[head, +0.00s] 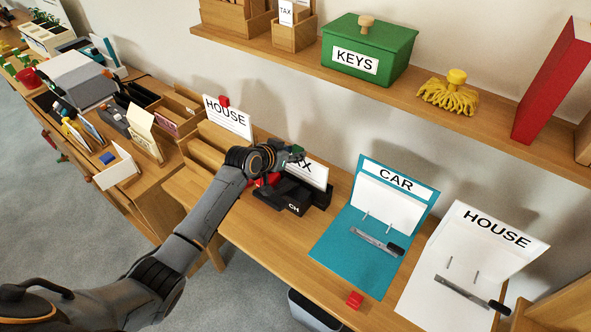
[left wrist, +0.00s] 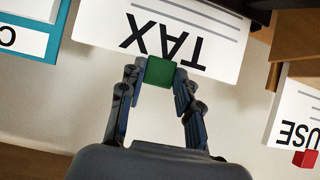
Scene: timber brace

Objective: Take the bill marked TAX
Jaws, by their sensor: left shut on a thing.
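The white bill marked TAX (head: 314,175) stands at the black holder lettered CH (head: 293,207) on the desk. A green block-like tab (left wrist: 160,71) is at the bill's edge in the left wrist view, where the bill (left wrist: 185,35) looks upside down. My left gripper (head: 291,156) is shut on the green tab, a fingertip on each side. The arm hides part of the bill's lettering in the head view. I cannot tell if the bill's lower edge is still in the holder. My right gripper is not in view.
A HOUSE bill with a red tab (head: 224,101) stands just left of my gripper. Teal CAR (head: 345,255) and white HOUSE (head: 425,295) folders lie open to the right. A red block (head: 354,299) lies near the desk's front edge. A shelf above holds a green KEYS box (head: 395,42).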

